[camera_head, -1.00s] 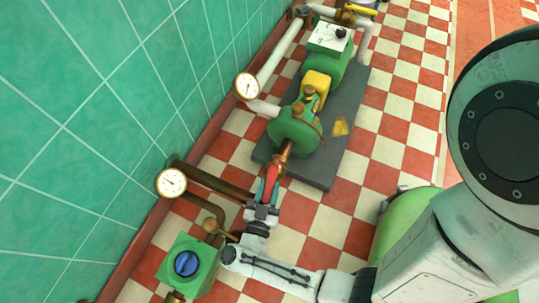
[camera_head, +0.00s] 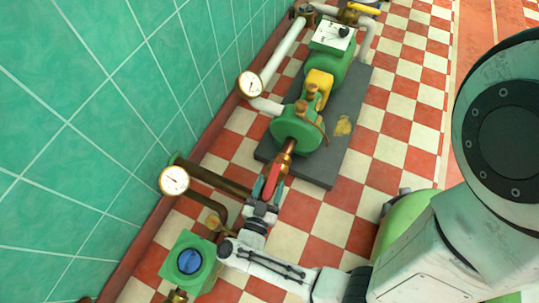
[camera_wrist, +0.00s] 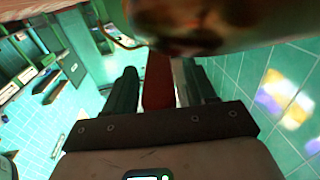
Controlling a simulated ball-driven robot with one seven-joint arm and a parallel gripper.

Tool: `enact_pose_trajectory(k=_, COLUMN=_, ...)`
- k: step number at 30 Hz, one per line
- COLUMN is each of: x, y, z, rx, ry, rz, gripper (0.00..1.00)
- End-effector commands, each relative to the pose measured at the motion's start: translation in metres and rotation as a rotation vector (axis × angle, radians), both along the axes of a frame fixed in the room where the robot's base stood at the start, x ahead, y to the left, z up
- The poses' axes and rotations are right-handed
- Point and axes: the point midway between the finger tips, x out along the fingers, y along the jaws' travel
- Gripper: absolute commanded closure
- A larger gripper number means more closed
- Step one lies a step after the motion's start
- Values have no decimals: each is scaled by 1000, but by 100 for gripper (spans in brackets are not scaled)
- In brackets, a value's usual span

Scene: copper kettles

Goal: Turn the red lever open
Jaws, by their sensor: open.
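The red lever (camera_head: 271,181) sits by the brown pipe in front of the green pump, at the middle of the head view. My gripper (camera_head: 264,200) is at the lever's near end. In the wrist view the red lever (camera_wrist: 158,82) stands between the two dark fingers of my gripper (camera_wrist: 160,90). The fingers are open, with a visible gap on at least the left side of the lever. A blurred brown pipe part crosses the top of the wrist view and hides the lever's far end.
The green pump (camera_head: 297,128) stands on a dark grey plinth (camera_head: 330,160). A round gauge (camera_head: 174,181) and a brown pipe (camera_head: 215,178) lie left of my gripper. A green box with a blue knob (camera_head: 190,261) is at lower left. Checkered floor (camera_head: 325,220) is free to the right.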

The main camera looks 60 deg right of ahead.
Motion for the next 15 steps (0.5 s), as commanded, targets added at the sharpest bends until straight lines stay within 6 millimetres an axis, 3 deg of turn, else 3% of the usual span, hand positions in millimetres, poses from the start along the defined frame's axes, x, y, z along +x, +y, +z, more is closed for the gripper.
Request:
enact_pose_trajectory(k=8, x=-1, y=6, z=0, rx=-1, ry=1, rz=-1, gripper=45)
enact_pose_trajectory(k=15, x=-6, y=45, z=-1, rx=2, ry=1, rz=-1, gripper=45)
